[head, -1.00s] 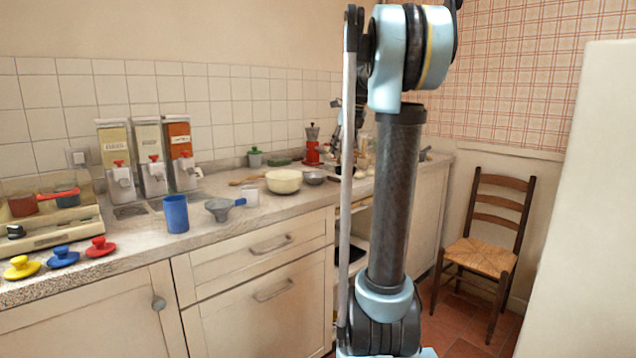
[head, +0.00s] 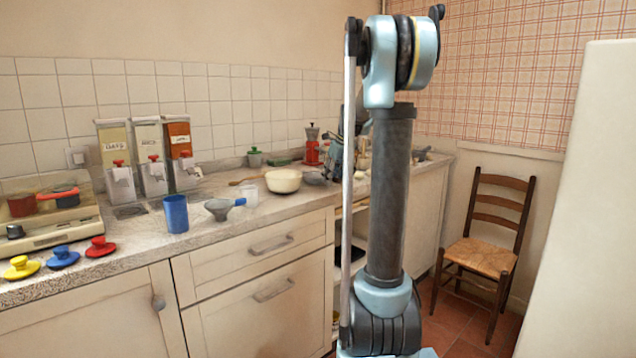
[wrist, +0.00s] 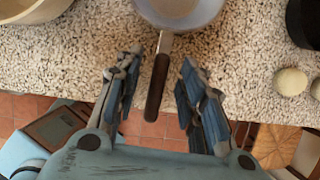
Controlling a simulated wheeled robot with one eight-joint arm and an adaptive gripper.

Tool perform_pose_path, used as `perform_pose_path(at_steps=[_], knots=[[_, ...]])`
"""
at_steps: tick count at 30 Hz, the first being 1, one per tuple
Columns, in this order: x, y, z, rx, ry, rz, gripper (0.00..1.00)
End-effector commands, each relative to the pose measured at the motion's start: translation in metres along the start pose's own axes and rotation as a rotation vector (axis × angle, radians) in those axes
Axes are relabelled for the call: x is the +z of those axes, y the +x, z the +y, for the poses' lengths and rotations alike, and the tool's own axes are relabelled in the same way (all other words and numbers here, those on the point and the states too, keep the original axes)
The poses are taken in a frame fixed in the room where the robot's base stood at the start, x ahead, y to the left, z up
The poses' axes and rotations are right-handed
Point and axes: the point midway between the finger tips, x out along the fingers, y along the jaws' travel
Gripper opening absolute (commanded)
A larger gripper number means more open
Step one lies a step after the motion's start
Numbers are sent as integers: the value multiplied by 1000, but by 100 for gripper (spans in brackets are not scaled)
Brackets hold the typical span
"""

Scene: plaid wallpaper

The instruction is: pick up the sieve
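The sieve (wrist: 179,8) lies at the counter's front edge in the wrist view, its round grey bowl cut off by the top of the picture. Its metal stem and dark handle (wrist: 157,88) point toward me, the handle reaching past the edge. My gripper (wrist: 160,62) is open, one finger on each side of the handle with gaps on both sides. I cannot tell how far above the handle the fingers are. In the head view the sieve's grey bowl (head: 314,178) shows beside the cream bowl, and my gripper (head: 338,160) is partly hidden behind my arm.
A cream bowl (head: 283,181) stands left of the sieve; its rim also shows in the wrist view (wrist: 35,10). A dark round pot (wrist: 305,22) and pale round items (wrist: 291,82) are to the right. A red moka pot (head: 312,150) stands behind.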

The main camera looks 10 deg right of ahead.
Motion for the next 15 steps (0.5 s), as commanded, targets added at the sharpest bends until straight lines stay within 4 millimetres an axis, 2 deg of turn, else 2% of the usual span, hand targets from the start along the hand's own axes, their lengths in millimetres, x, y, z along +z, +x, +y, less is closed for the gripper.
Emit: perform_pose_path(at_steps=[4,12,15], knots=[[0,13,0,0,-1,0,37],[0,15,1,0,-1,0,37],[0,15,1,0,-1,0,14]])
